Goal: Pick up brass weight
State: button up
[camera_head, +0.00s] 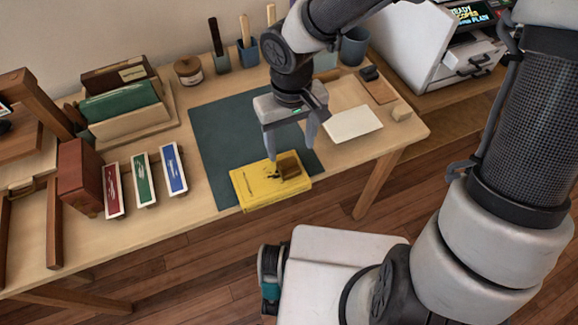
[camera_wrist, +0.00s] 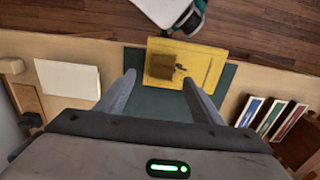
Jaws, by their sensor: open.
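The brass weight (camera_head: 289,166) is a small brown-gold block lying on the yellow book (camera_head: 255,187), toward the book's right side. In the wrist view the brass weight (camera_wrist: 162,67) sits on the yellow book (camera_wrist: 208,65), beyond the fingertips and between their lines. My gripper (camera_head: 292,152) is open and empty, above the dark green mat (camera_head: 215,130) close to the book and weight. In the wrist view both fingers of my gripper (camera_wrist: 158,80) stand apart with nothing between them. The weight's underside is hidden.
Red, green and blue boxes (camera_head: 144,180) stand left of the mat. A book rack (camera_head: 128,100) and a jar (camera_head: 188,70) are behind them. A white pad (camera_head: 353,124) and small block (camera_head: 401,112) lie right. The table's front edge runs close to the yellow book.

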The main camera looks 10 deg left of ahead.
aim_at(288, 161)
notch_tip(288, 161, down, 2)
jog(key=shift+f+b, duration=0.25)
jog(key=shift+b, duration=0.05)
jog(key=f, duration=0.1)
jog(key=f+b, duration=0.1)
jog(key=f, duration=0.1)
jog(key=f+b, duration=0.1)
jog(key=f, duration=0.1)
jog(key=shift+s+a, duration=0.15)
jog(key=shift+a, duration=0.1)
jog(key=c, duration=1.5)
